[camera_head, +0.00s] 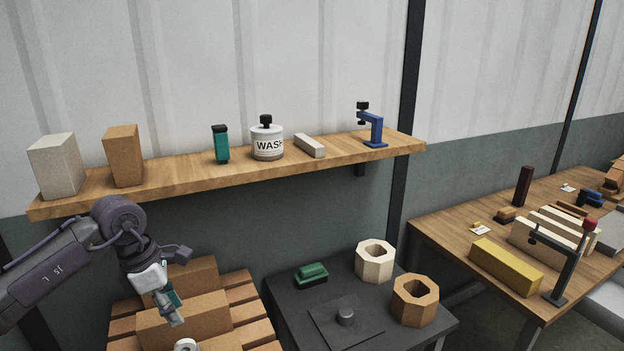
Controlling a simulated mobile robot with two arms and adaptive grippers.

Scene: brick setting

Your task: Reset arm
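My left arm comes in from the left edge, and its gripper (170,308) points down in front of brown bricks (185,320) on a slatted wooden pallet (245,292). The fingers are small and seen at an angle, so I cannot tell whether they are open or shut. A teal patch shows at the fingers; I cannot tell whether it is a held thing or part of the gripper. The gripper is below the wooden shelf (235,178).
The shelf holds a pale block (56,165), a brown block (124,155), a teal item (221,144), a WASH jar (267,144), a white bar (309,146) and a blue clamp (372,128). A dark table (290,318) and a wooden table (440,225) stand right.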

